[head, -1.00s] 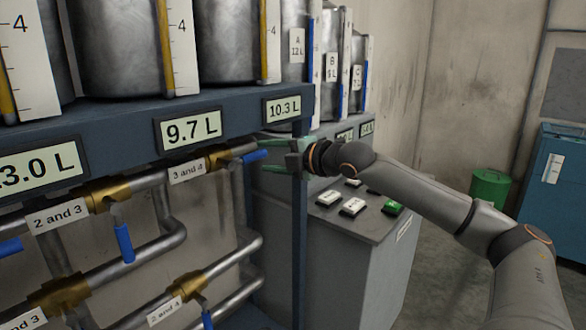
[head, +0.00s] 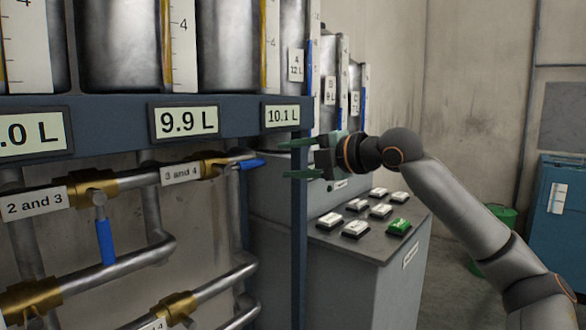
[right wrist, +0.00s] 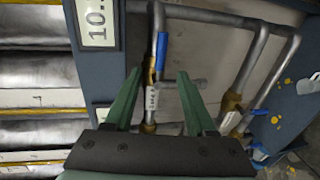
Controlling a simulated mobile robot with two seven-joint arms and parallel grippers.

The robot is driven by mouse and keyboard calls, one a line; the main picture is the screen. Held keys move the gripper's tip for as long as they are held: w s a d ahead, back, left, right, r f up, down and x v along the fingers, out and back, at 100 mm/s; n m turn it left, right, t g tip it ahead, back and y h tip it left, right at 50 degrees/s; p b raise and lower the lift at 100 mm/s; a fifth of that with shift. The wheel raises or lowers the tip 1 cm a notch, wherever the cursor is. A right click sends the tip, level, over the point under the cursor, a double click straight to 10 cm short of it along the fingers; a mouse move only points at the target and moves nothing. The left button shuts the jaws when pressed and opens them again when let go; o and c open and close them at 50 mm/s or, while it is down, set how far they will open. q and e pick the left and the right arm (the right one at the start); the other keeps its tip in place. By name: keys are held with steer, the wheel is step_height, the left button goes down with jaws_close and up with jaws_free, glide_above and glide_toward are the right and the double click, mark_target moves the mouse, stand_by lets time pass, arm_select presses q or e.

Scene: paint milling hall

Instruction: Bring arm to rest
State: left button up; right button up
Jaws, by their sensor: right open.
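My right arm comes in from the right in the head view. Its right gripper (head: 300,159) has green fingers spread apart with nothing between them. It is in front of the blue frame post, a little right of the blue valve handle (head: 251,163) marked "3 and 4", and apart from it. In the right wrist view the open fingers (right wrist: 160,78) point toward the pipes, with the blue handle (right wrist: 161,50) beyond them. My left gripper is not in view.
A grey console (head: 375,238) with several buttons, one green (head: 398,227), stands below the arm. Displays read 9.9 L (head: 185,121) and 10.1 L (head: 283,115). A green bin (head: 497,240) and blue cabinet (head: 560,220) stand at the right.

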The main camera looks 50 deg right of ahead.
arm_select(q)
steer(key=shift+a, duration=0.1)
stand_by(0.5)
